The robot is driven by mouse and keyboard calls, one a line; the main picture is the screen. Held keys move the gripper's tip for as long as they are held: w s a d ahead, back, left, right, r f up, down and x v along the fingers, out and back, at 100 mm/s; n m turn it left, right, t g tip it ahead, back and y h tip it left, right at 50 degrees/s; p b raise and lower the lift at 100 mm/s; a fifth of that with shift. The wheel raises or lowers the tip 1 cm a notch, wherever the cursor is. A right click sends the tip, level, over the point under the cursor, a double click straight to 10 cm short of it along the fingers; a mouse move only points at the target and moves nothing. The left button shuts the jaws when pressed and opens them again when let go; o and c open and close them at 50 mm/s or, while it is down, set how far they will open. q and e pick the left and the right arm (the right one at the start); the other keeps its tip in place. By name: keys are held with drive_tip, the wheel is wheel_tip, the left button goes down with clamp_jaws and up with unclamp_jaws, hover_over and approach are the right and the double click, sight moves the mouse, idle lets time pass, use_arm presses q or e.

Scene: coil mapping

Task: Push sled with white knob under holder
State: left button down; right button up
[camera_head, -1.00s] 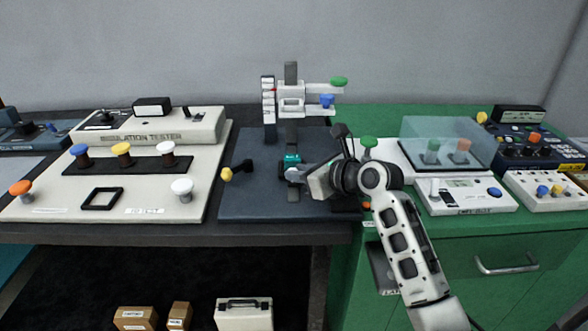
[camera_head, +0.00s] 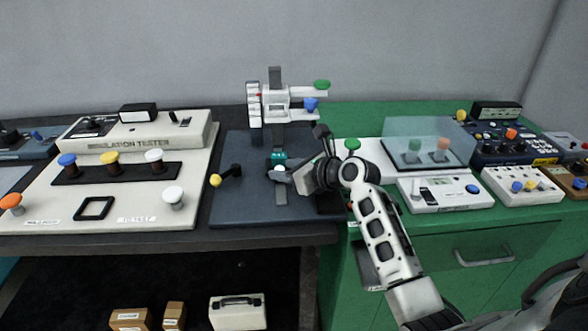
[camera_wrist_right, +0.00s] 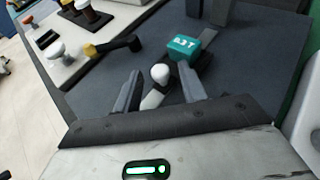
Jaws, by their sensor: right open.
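The sled with its teal block (camera_head: 278,158) lies on the dark base plate, below and in front of the holder (camera_head: 288,105). The block also shows in the right wrist view (camera_wrist_right: 184,47), with the white knob (camera_wrist_right: 160,73) on the near side of it. My right gripper (camera_wrist_right: 159,88) is open, with one finger on each side of the knob; I cannot tell whether they touch it. In the head view my right gripper (camera_head: 284,178) reaches in from the right and partly covers the sled. My left gripper is out of view.
A yellow-tipped black lever (camera_head: 216,180) stands left of the sled. The insulation tester panel (camera_head: 140,197) with several knobs is further left. A green knob (camera_head: 352,144) is close to my right wrist. A clear cover (camera_head: 427,140) and several instruments stand right.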

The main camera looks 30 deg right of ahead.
drive_tip(key=p+v, duration=0.1)
drive_tip(key=v, duration=1.5)
drive_tip(key=shift+p, duration=0.35)
drive_tip(key=shift+w, duration=0.1)
